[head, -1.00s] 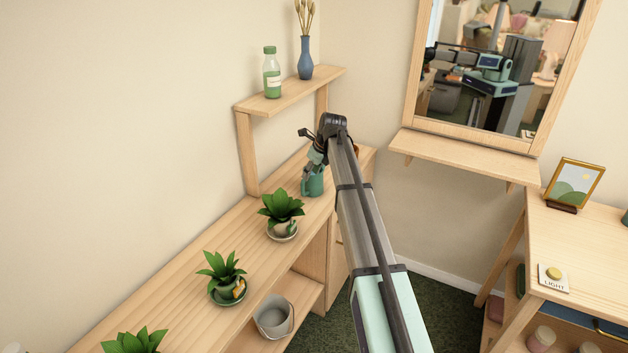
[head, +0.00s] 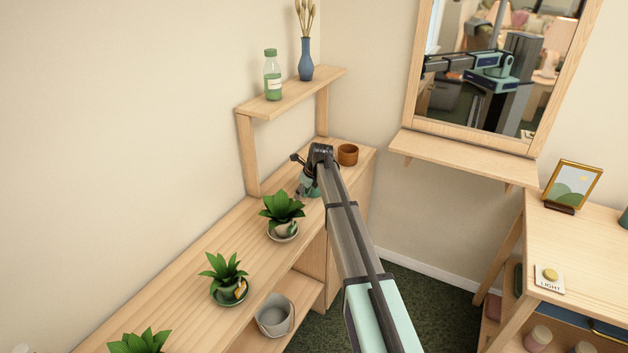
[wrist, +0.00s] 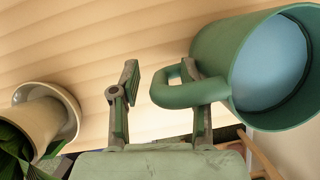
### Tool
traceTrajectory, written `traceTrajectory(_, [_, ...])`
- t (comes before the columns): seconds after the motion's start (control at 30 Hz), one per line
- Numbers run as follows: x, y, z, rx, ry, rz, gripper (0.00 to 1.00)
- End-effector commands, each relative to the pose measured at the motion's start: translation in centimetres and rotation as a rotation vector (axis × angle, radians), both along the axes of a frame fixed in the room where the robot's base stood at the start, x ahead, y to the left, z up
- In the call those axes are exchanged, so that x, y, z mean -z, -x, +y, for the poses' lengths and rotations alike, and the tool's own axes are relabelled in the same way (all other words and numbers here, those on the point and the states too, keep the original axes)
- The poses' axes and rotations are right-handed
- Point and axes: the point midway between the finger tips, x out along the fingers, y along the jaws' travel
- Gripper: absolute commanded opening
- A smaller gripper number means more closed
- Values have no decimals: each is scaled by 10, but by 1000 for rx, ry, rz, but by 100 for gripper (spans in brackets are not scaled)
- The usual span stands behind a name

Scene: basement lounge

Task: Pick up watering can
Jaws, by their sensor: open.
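The green watering can (wrist: 215,55) is at the upper right of the wrist view, its round opening facing right with pale blue inside. Its looped handle (wrist: 178,95) points left, toward my open gripper (wrist: 159,72). The handle's outer end lies between the two fingers. The right finger overlaps the handle loop; I cannot tell if it passes through it. The fingers are not closed on it. In the head view my gripper (head: 303,178) is over the wooden counter, and my arm hides most of the can.
A potted plant on a saucer (head: 282,213) stands close in front of my gripper; more plants line the counter (head: 190,272). A brown cup (head: 348,155) stands behind it. A raised shelf (head: 290,92) holds a bottle (head: 272,75) and a blue vase (head: 305,60).

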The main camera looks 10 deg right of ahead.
Motion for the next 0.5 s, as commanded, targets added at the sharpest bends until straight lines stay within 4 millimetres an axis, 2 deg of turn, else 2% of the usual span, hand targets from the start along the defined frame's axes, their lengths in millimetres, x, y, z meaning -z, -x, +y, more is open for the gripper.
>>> traceTrajectory(0.27, [6,-2,1,0,-1,-1,46])
traceTrajectory(0.3, [6,-2,1,0,-1,-1,38])
traceTrajectory(0.37, [6,-2,1,0,0,0,17])
traceTrajectory(0.4, [6,-2,1,0,0,0,3])
traceTrajectory(0.43, [6,-2,1,0,0,0,0])
traceTrajectory(0.5, [6,-2,1,0,0,0,0])
